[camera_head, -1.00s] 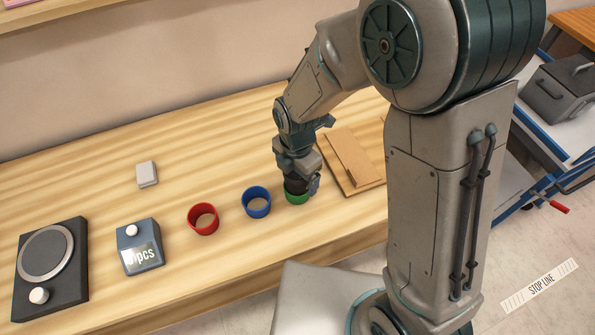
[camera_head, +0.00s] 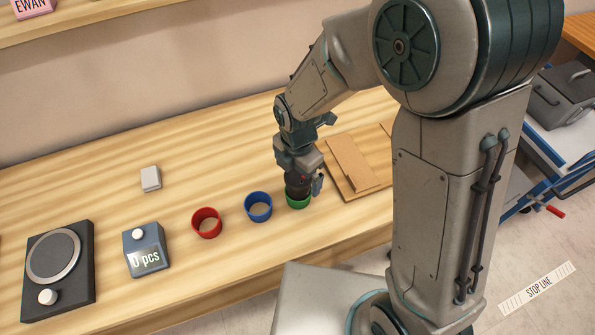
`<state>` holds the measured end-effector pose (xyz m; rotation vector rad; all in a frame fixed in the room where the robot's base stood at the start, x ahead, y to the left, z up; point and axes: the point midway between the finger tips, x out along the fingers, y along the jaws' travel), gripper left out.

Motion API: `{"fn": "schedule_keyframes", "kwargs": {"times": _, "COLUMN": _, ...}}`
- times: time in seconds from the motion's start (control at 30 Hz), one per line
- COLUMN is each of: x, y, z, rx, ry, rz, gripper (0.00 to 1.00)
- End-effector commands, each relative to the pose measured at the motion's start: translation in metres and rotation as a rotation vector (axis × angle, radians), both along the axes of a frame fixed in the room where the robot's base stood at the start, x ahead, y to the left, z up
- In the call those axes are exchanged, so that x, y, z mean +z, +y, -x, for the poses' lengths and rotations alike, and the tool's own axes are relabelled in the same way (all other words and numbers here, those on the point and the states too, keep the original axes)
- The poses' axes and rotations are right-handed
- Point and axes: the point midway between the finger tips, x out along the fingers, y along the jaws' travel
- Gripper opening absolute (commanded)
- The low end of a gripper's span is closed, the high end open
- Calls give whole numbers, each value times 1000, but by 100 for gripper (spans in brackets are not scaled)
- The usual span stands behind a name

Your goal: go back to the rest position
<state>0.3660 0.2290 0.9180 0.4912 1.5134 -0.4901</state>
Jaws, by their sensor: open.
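A dark round piece (camera_head: 297,183) shows between my gripper and the green ring. My gripper is open; its fingers are small and partly hidden, and I cannot tell whether they touch the ring or the dark piece. My arm reaches in from the right and bends down over the bench.
A counter box (camera_head: 145,250) reads "0 pcs". A black device (camera_head: 58,265) and a small white block (camera_head: 151,179) are further left. A wooden board (camera_head: 367,182) lies right of my gripper.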

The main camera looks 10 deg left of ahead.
Motion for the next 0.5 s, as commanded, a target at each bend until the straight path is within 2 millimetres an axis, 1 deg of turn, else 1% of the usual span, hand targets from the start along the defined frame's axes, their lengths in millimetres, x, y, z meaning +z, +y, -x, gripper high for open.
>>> {"fn": "schedule_keyframes", "kwargs": {"times": 0.03, "x": 7, "y": 0, "z": 0, "rx": 0, "ry": -1, "rz": -1, "gripper": 100}}
{"fn": "schedule_keyframes", "kwargs": {"times": 0.5, "x": 40, "y": 0, "z": 0, "rx": -1, "ry": -1, "rz": -1, "gripper": 100}}
